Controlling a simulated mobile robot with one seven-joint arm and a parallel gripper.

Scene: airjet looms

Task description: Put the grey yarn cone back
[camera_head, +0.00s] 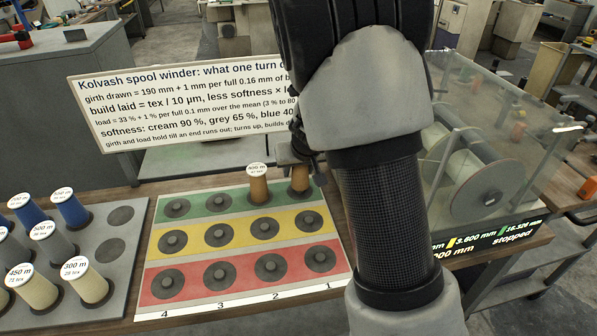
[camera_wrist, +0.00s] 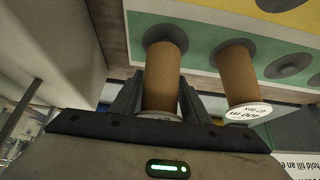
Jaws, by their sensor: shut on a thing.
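Two grey yarn cones (camera_head: 54,243) (camera_head: 14,252) stand on the grey rack (camera_head: 115,280) at the left of the head view. My gripper (camera_head: 300,160) is at the back right of the coloured board (camera_head: 150,262). In the wrist view my gripper (camera_wrist: 160,85) is shut on a brown cone (camera_wrist: 163,75), not a grey one. This held cone also shows in the head view (camera_head: 300,181), at the green row's place in column 1, its top hidden by the gripper. Its far end meets or nearly meets a dark round holder (camera_wrist: 165,35).
A second brown cone (camera_head: 259,188) stands close on the left, in the green row. The yellow and red rows are empty. The rack also holds blue cones (camera_head: 72,209) and cream cones (camera_head: 90,284). A sign (camera_head: 180,105) stands behind; a clear-covered winder (camera_head: 480,170) is at right.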

